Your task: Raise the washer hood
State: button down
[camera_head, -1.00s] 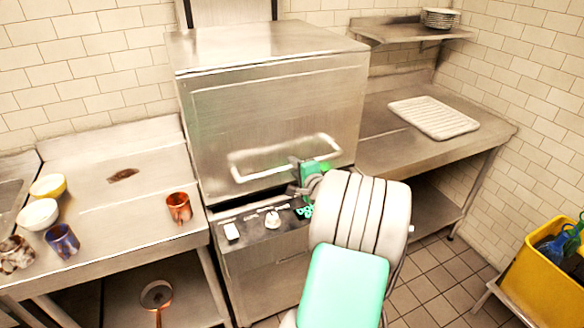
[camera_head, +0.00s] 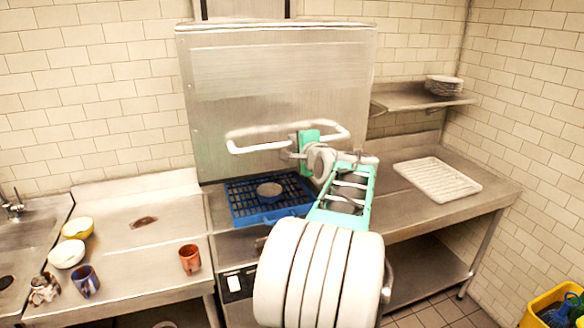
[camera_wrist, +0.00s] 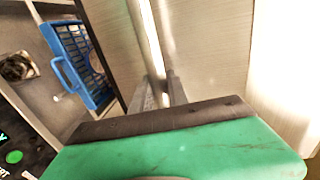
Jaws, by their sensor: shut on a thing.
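The washer hood (camera_head: 270,85) is a large steel box standing raised above the washer's bed. Its white bar handle (camera_head: 255,147) runs across the lower front. My arm covers the right part of the bed.
The left counter (camera_head: 130,255) holds a copper mug (camera_head: 190,259), a blue mug (camera_head: 85,281), a yellow bowl (camera_head: 77,228) and a white bowl (camera_head: 67,254). A white rack (camera_head: 437,181) lies on the right counter. Plates (camera_head: 443,87) stand on the wall shelf.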

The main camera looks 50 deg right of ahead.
notch_tip(320, 180, up, 8)
jog(key=shift+f, duration=0.2)
jog(key=c, duration=1.3)
grip_release()
jog(key=shift+f, duration=0.15)
jog(key=b+v, duration=0.2)
jog(key=v, duration=0.5)
jog(key=shift+s+a+b, duration=0.2)
jog(key=shift+s+b, duration=0.1)
jog(key=shift+b, duration=0.1)
